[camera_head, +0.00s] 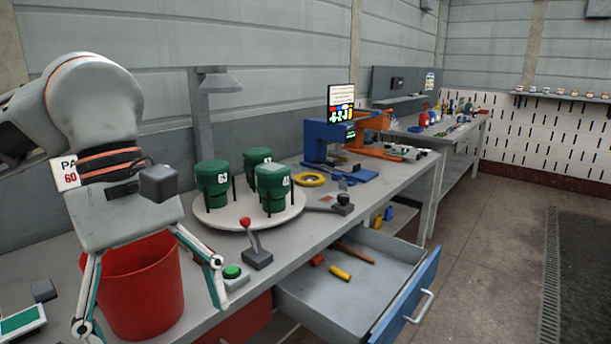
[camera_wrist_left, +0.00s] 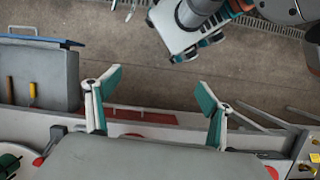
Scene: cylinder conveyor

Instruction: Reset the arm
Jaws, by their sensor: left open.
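My left gripper (camera_head: 158,316) is in front of and above the red bin (camera_head: 150,290) in the head view, pointing down with its fingers spread. In the left wrist view its two teal-lined fingers (camera_wrist_left: 159,88) stand wide apart with nothing between them. The head view does not show my right arm. In the left wrist view my right gripper (camera_wrist_left: 192,52) shows at the top, over the floor, with dark fingertips; its opening is unclear. Three green cylinders (camera_head: 212,180) with white labels stand on a round white plate (camera_head: 225,222) on the bench, clear of my left gripper.
A red-knobbed lever (camera_head: 257,255) and a green button (camera_head: 233,272) sit near the bench's front edge. An open drawer (camera_head: 335,302) holds a yellow-handled tool (camera_head: 340,273) and juts out. A blue machine (camera_head: 325,140) stands farther along. The floor at right is clear.

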